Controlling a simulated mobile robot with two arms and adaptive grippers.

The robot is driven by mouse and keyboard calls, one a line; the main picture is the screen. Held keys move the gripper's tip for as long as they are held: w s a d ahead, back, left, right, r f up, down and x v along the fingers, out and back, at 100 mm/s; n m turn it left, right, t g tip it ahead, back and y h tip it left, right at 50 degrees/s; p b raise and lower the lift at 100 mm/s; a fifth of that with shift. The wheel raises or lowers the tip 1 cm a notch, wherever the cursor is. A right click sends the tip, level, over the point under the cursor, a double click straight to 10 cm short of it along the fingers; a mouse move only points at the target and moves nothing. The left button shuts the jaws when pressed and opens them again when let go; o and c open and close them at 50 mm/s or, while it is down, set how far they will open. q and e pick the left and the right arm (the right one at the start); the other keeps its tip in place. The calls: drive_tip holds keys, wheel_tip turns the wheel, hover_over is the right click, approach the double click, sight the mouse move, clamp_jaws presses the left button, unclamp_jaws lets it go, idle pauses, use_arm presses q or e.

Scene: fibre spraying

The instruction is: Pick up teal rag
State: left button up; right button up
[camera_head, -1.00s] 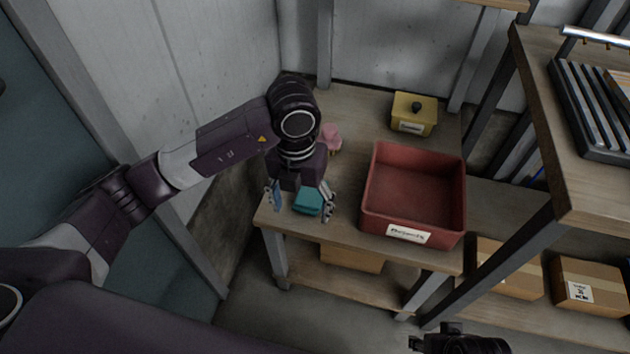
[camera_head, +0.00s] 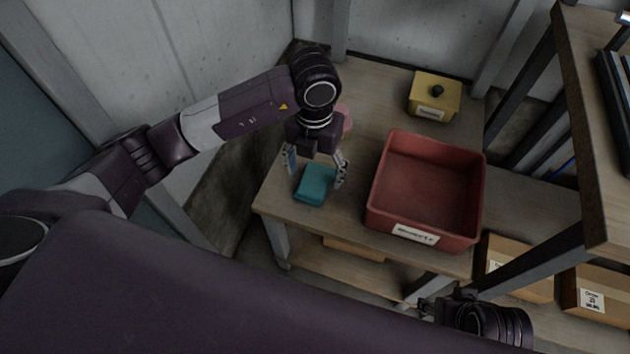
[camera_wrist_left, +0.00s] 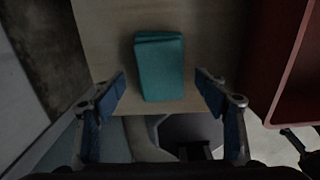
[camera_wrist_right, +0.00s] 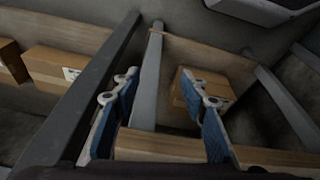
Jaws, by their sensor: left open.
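The teal rag (camera_head: 314,186) is a folded block lying flat on the wooden table, near its left front corner. It also shows in the left wrist view (camera_wrist_left: 160,68), between and beyond my fingertips. My left gripper (camera_head: 316,170) points down over the rag with its fingers spread to either side; it is open and empty, and I cannot tell its exact height. My right gripper (camera_wrist_right: 165,100) is open and empty, low in front of the table, facing the lower shelf area. In the head view it shows at the bottom right (camera_head: 430,308).
A red bin (camera_head: 411,231) with a label stands right of the rag. A yellow lidded box (camera_head: 434,95) sits at the back, and a pink thing (camera_head: 345,115) lies behind my left gripper. Cardboard boxes (camera_head: 519,280) are low on the right. A taller rack (camera_head: 580,130) stands at the right.

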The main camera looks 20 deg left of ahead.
sight(314, 178)
use_arm(q)
drive_tip(key=shift+w+f, duration=0.15)
drive_tip(key=shift+f, duration=1.65)
drive_tip(key=c, duration=1.2)
drive_tip(key=shift+c, duration=0.2)
use_arm(e)
drive_tip(key=v, duration=0.3)
drive_tip(key=shift+w, duration=0.1)
use_arm(q)
drive_tip(key=shift+w+a+r, duration=0.1)
drive_tip(key=shift+r, duration=0.1)
